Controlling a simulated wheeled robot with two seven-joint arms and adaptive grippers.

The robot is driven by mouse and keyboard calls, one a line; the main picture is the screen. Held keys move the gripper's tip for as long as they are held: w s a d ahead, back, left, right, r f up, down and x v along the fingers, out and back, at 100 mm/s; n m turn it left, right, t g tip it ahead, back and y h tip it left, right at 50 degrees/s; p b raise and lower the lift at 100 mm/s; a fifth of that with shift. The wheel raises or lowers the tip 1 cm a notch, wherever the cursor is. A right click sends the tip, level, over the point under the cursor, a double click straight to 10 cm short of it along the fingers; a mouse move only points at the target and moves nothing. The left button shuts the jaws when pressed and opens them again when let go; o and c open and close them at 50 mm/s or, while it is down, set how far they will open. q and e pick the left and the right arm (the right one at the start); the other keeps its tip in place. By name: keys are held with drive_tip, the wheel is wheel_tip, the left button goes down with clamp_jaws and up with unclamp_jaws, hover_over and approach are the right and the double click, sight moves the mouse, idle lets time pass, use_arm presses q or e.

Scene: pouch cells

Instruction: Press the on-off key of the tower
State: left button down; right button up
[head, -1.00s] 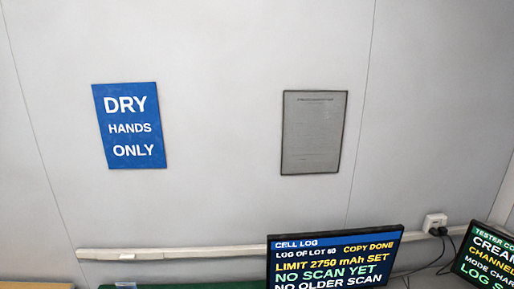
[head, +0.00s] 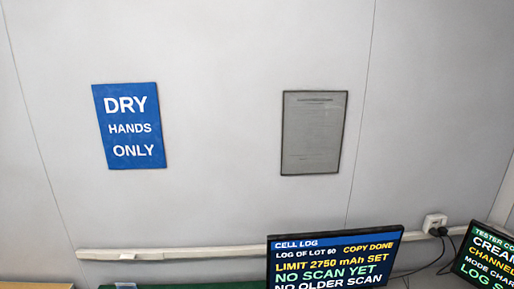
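The tower and its on-off key are not in the head view. A black-framed monitor (head: 334,262) at the bottom centre-right reads "CELL LOG", "LOG OF LOT 60", "COPY DONE", "LIMIT 2750 mAh SET", "NO SCAN YET" and "NO OLDER SCAN". A second screen (head: 488,256) at the right edge is cut off and its top line starts with "TESTER CO". Neither of my grippers shows in the head view.
A grey wall fills most of the view. It carries a blue "DRY HANDS ONLY" sign (head: 129,126) and a grey framed notice (head: 313,133). A white rail (head: 180,254) runs low along it. A wall socket (head: 434,223) holds a black plug. A green surface (head: 215,286) shows at the bottom.

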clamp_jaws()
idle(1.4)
